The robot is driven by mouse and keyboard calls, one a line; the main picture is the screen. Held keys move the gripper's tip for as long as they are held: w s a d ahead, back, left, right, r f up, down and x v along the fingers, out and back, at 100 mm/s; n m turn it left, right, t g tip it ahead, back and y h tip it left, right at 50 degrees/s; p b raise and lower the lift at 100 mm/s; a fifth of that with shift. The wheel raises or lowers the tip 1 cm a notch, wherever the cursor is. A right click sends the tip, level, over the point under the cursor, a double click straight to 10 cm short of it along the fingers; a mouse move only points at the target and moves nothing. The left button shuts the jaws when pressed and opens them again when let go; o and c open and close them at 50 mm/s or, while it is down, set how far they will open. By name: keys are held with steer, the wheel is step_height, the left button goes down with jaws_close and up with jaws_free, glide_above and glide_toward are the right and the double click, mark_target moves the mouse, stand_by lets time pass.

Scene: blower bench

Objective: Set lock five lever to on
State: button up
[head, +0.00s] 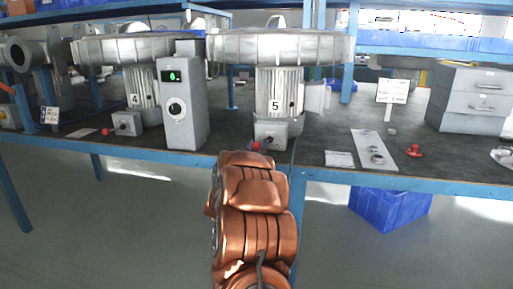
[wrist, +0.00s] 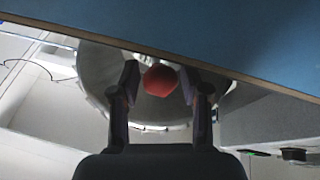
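Blower five (head: 276,92) bears a "5" label. A small grey lock box (head: 278,130) sits at its foot. The lock five lever shows as a red ball knob (head: 256,146) at the lower left of that box, just above my arm's end. In the wrist view the red ball (wrist: 161,80) is between the two fingers of my gripper (wrist: 160,82). The fingers stand apart on either side of it. The right finger is very close to the ball; contact is unclear. The lever's shaft is hidden. My gripper is hidden behind my arm in the head view.
Blower four (head: 140,82) has a similar lock box (head: 127,123) with a red knob. A grey control box (head: 184,105) with a green display and dial stands between them. The blue bench edge (head: 390,181) runs in front. A plate (head: 374,150) and red part (head: 414,151) lie right.

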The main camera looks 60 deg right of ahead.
jaws_close()
